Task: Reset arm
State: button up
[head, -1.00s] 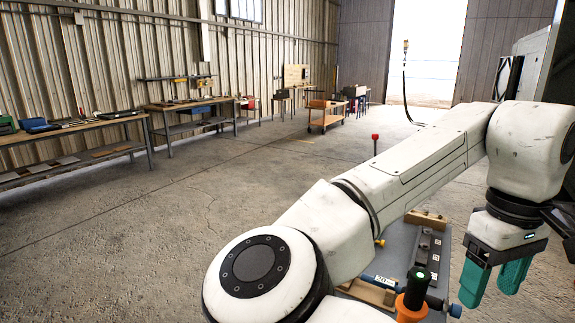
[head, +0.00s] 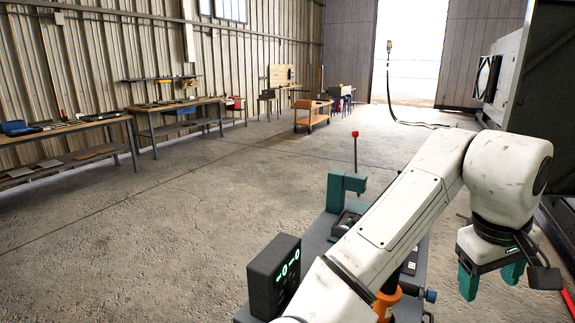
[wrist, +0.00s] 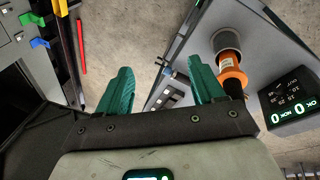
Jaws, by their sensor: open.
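My gripper (head: 490,281) hangs at the right of the head view, with its teal fingers pointing down beside my work surface. The wrist view shows the two teal fingers of my gripper (wrist: 160,90) spread apart with nothing between them. The white arm bends from the lower middle up to the right in the head view. It hides part of the grey surface (head: 314,240) below it.
An orange-handled tool (wrist: 232,75) and a black box with green digits (head: 275,276) are on the grey surface. A teal clamp-like part (head: 337,190) stands there too. A large dark machine (head: 525,90) stands at right. Workbenches (head: 75,127) line the left wall; the middle floor is open.

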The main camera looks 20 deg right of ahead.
notch_tip(320, 180, down, 17)
jog(key=n+t+h, duration=0.2)
jog(key=t+h, duration=0.1)
jog(key=s+a+f+n+g+y, duration=0.1)
jog(key=s+a+f+y, duration=0.5)
jog(key=s+a+f, duration=0.8)
jog(key=a+f+g, duration=0.1)
jog(key=a+f, duration=0.2)
jog(key=f, duration=0.1)
